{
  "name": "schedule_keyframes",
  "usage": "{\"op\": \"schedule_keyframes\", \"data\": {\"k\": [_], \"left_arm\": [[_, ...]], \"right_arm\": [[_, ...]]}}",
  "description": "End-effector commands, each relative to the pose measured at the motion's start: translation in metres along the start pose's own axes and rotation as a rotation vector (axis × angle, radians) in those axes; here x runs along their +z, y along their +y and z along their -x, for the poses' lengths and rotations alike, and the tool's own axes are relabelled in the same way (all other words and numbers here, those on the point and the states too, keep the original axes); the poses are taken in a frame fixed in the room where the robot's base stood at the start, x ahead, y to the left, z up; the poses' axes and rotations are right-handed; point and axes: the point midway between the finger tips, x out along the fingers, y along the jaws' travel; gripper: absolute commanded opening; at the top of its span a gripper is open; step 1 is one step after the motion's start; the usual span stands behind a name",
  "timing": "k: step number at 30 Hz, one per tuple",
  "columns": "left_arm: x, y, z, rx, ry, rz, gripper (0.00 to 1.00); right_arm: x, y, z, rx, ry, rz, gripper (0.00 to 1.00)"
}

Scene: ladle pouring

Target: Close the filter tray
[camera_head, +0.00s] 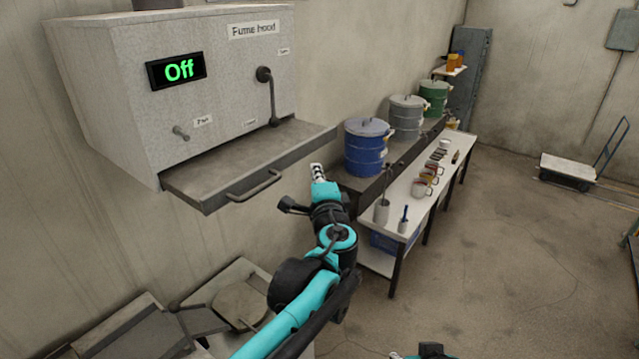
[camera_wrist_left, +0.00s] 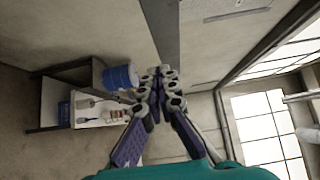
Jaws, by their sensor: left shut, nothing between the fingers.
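The filter tray (camera_head: 250,160) is a flat grey drawer with a bar handle (camera_head: 254,186) on its front. It sticks out from under the fume hood (camera_head: 190,90) in the head view. My left gripper (camera_head: 317,170) is shut and empty, just right of the tray's right front edge. Whether it touches the tray cannot be told. In the left wrist view the closed fingertips (camera_wrist_left: 160,74) meet at the lower end of a grey strip (camera_wrist_left: 163,35), which looks like part of the tray.
The hood's display (camera_head: 177,70) reads "Off", and a lever (camera_head: 269,95) hangs on its front. Blue (camera_head: 366,147), grey (camera_head: 406,117) and green (camera_head: 434,97) drums stand to the right, beside a white table (camera_head: 418,207) with mugs. Grey floor to the right is mostly clear.

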Motion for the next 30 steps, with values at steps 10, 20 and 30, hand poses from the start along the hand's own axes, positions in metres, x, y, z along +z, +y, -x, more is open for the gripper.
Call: {"op": "schedule_keyframes", "data": {"k": [10, 20, 30], "left_arm": [[0.027, 0.000, -0.030, 0.000, -0.001, 0.000, 0.00], [0.028, 0.000, -0.031, 0.001, 0.001, 0.001, 0.00], [0.052, 0.001, -0.053, 0.001, -0.005, 0.001, 0.00]], "right_arm": [[-0.004, 0.000, 0.006, 0.000, 0.000, 0.000, 0.40], [-0.004, 0.000, 0.005, 0.000, 0.000, 0.000, 0.40], [-0.002, 0.000, 0.003, 0.000, 0.000, 0.000, 0.40]]}}
